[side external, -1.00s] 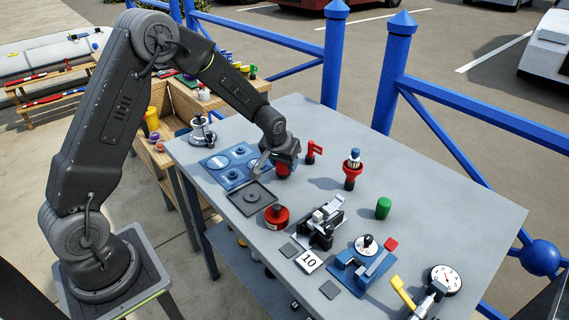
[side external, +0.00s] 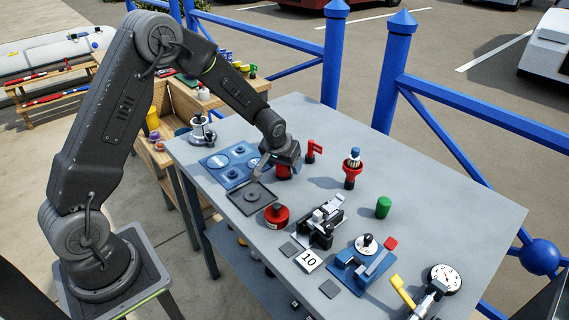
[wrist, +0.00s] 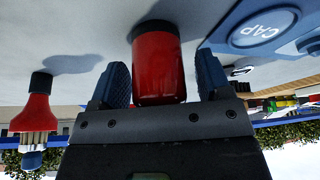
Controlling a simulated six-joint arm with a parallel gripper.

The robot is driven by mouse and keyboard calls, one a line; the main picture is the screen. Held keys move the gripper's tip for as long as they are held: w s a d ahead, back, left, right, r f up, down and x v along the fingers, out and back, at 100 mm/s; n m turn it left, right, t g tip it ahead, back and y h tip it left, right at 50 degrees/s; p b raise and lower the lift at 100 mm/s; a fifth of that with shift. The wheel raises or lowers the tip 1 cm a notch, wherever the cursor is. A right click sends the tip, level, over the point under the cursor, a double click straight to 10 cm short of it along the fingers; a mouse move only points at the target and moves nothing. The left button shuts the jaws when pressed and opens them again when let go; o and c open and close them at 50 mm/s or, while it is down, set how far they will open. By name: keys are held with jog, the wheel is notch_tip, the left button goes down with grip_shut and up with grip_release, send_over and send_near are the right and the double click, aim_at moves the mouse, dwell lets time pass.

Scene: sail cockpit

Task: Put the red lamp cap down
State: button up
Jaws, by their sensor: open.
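The red lamp cap (wrist: 157,70) is a red cylinder with a dark end. In the wrist view its dark end meets the grey table top, beside the blue board's round spot marked CAP (wrist: 263,28), not on it. My gripper (wrist: 160,80) is open, with one dark finger on each side of the cap and a narrow gap to each. In the side view the cap (side external: 283,172) shows partly below my gripper (side external: 272,170), at the right of the blue board (side external: 212,162). The wrist hides its upper part.
A black square tray (side external: 250,198) and a red round can (side external: 276,215) lie in front of the gripper.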

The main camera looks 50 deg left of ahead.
jog(key=s+d+r+m, duration=0.1)
jog(key=s+d+r, duration=0.2)
jog(key=s+r, duration=0.55)
jog(key=s+d+r+m, duration=0.1)
jog(key=s+d+r, duration=0.35)
jog(key=r, duration=0.75)
jog(key=s+d+r+m+t+h, duration=0.1)
jog(key=s+d+r+m, duration=0.1)
jog(key=s, duration=1.4)
jog(key=shift+d+r+h, duration=0.25)
jog(key=shift+d+h, duration=0.05)
